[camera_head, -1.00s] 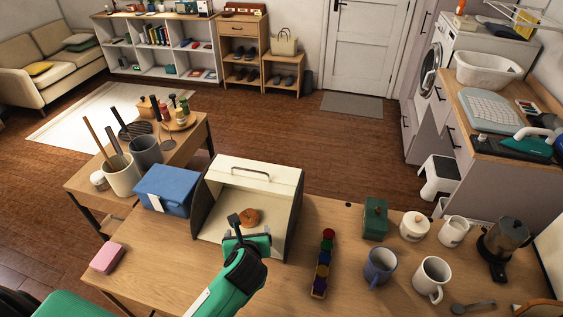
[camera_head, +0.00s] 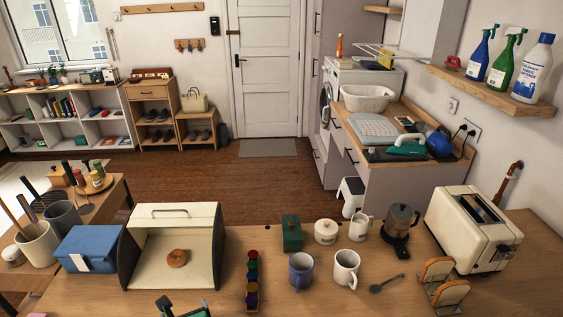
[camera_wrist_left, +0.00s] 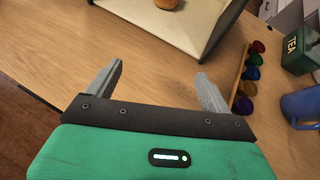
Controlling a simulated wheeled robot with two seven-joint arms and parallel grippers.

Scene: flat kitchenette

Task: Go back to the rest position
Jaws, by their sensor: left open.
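My left gripper (camera_head: 184,304) shows at the bottom edge of the head view, in front of the bread box (camera_head: 135,245). In the left wrist view the gripper (camera_wrist_left: 159,74) is open, with its two grey fingers apart and only bare wood between them. A brown bagel (camera_head: 177,258) lies inside the open cream bread box, apart from the gripper. The bagel also shows at the top of the left wrist view (camera_wrist_left: 167,4). My right gripper is not in view.
A blue box (camera_head: 90,248) stands left of the bread box. To the right are a row of coloured capsules (camera_head: 252,280), a green tin (camera_head: 292,234), mugs (camera_head: 346,268), a moka pot (camera_head: 400,220), a toaster (camera_head: 470,230) and a toast rack (camera_head: 437,285).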

